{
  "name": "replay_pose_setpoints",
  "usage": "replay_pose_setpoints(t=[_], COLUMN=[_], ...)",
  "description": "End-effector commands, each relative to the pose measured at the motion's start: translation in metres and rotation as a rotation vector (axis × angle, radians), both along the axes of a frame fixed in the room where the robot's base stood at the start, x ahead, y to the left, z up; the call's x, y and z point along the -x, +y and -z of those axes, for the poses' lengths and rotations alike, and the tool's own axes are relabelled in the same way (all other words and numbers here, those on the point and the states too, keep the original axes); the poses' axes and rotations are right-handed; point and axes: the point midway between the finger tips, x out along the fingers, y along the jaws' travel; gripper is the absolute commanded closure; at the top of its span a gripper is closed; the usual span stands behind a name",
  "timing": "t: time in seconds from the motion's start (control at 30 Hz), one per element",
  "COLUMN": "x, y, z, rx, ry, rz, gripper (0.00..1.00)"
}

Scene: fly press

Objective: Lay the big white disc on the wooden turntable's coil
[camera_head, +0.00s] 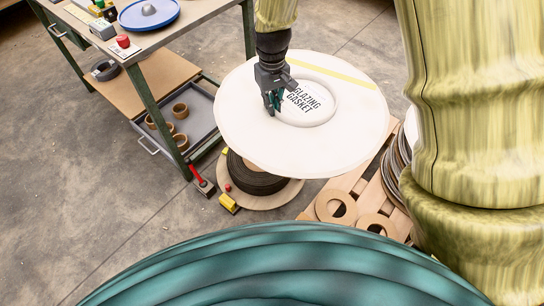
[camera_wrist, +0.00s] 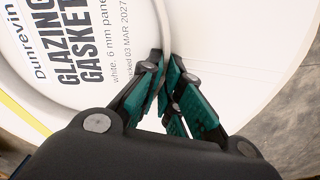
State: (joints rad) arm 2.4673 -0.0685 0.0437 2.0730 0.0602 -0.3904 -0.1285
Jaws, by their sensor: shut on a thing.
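The big white disc (camera_head: 245,125) has a raised inner ring, a "Glazing Gasket" label and a yellow stripe. My gripper (camera_head: 272,104) is shut on the disc's raised ring, which also shows between the fingers in the wrist view (camera_wrist: 165,85). The wooden turntable (camera_head: 272,201) stands below on the floor with a dark coil (camera_head: 258,182) on it. The disc overhangs the coil and hides its far part. The disc's middle is up and right of the visible coil. I cannot tell whether disc and coil touch.
A workbench (camera_head: 190,12) with a blue plate (camera_head: 165,14) and a red button (camera_head: 123,41) stands at the upper left. A red-handled tool (camera_head: 200,182) and a yellow block (camera_head: 229,203) lie beside the turntable. A wooden pallet (camera_head: 312,206) with flat rings (camera_head: 336,206) is at the right.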

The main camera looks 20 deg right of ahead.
Motion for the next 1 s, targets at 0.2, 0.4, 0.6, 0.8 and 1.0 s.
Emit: replay_pose_setpoints(t=[0.2, 0.4, 0.6, 0.8, 1.0], x=[-0.012, -0.022, -0.028, -0.03, -0.031], y=[0.001, -0.001, -0.003, -0.007, -0.008], z=[0.081, 0.149, 0.217, 0.286, 0.339], rx=[0.003, 0.005, 0.006, 0.005, 0.005], ry=[0.005, 0.004, 0.004, 0.002, -0.001], rz=[-0.305, -0.595, -0.882, -1.166, -1.399], gripper=[1.0, 1.0, 1.0, 1.0, 1.0])
